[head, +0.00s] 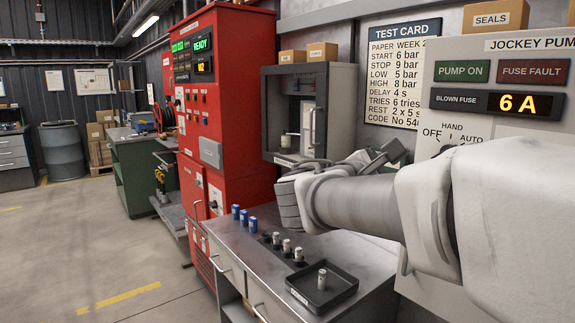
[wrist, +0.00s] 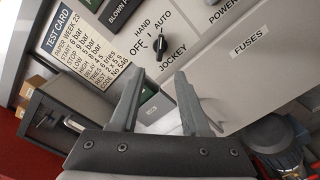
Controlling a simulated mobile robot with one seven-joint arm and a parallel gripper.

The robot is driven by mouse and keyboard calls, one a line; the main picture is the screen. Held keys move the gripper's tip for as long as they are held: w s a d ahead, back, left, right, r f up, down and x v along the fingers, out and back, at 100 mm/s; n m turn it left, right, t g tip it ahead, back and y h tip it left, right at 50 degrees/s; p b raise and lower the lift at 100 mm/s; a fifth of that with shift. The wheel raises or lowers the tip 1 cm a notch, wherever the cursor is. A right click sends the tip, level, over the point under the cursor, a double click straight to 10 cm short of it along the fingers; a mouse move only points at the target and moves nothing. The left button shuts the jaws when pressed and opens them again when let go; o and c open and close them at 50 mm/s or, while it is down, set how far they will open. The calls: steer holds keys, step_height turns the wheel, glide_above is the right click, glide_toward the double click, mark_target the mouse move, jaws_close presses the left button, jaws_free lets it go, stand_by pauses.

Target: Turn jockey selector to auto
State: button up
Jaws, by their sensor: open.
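The black jockey selector knob (wrist: 157,46) is on the light grey jockey pump panel, in the upper middle of the wrist view. OFF is to its left, HAND at its upper left, AUTO at its upper right and JOCKEY below right. A thin pale mark points up from it; I cannot tell exactly which label it meets. My gripper (wrist: 157,78) is open and empty, its fingertips below the knob in the picture and apart from it. In the head view the panel (head: 445,85) is at the right; my arm hides most of the selector.
A test card (head: 398,75) hangs left of the panel. An open grey cabinet (head: 268,100) and a red pump controller (head: 235,100) stand further left. A bench (head: 240,240) below holds several fuses and a black tray (head: 347,292).

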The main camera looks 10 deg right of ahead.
steer(key=shift+v, duration=2.3)
steer(key=s+d+f+m+g+y+p, duration=0.2)
steer(key=s+f+m+g+y+p, duration=0.3)
steer(key=s+f+m+y+p, duration=0.45)
steer(key=s+a+m+t+y+p, duration=0.1)
steer(key=s+a+m+y, duration=0.3)
steer(key=a, duration=0.6)
steer(key=shift+s+a+t+y+p, duration=0.25)
steer(key=shift+s+y+p, duration=0.4)
steer(key=shift+s+y, duration=0.65)
steer(key=shift+s+d+f+m+h, duration=0.1)
steer(key=shift+s+m+h, duration=0.15)
